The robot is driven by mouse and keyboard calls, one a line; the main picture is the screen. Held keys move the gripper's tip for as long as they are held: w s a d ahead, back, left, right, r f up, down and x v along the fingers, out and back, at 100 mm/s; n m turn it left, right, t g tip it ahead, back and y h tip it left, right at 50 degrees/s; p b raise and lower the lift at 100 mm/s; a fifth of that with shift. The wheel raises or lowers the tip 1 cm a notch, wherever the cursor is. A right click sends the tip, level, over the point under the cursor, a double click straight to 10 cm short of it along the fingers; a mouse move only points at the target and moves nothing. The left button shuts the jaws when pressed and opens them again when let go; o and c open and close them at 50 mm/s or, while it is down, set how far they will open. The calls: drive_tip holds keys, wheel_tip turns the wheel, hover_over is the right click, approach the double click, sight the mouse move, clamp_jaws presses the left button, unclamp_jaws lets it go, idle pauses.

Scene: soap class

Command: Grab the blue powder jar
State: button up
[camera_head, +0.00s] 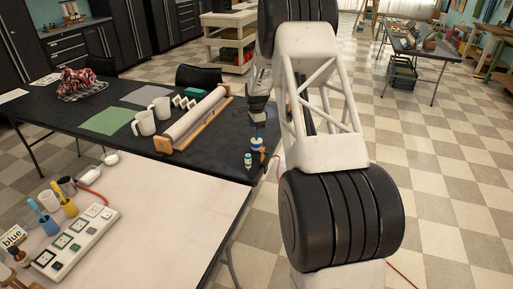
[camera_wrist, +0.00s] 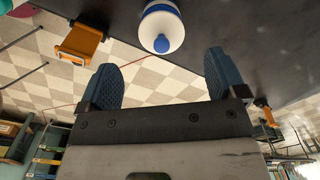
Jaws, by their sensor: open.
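A white jar with blue bands and a blue top, which looks like the blue powder jar (camera_head: 257,143), is near the right end of the black table. It also shows at the top of the wrist view (camera_wrist: 162,27), beyond the fingertips and roughly centred between them. My gripper (camera_wrist: 161,68) is open, its two blue ridged fingers apart with nothing between them. In the head view my gripper (camera_head: 258,112) is just above the jar, and my arm hides part of the area.
A small bottle (camera_head: 248,160) stands beside the jar. A paper roll in a wooden holder (camera_head: 175,143), two white mugs (camera_head: 144,122) and a green sheet (camera_head: 106,120) lie to the left. A pale table (camera_head: 160,220) with a power strip is in front.

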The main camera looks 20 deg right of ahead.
sight(256, 140)
drive_tip(key=shift+f, duration=1.25)
drive_tip(key=shift+f, duration=0.1)
drive_tip(key=shift+f, duration=2.5)
drive_tip(key=c, duration=1.1)
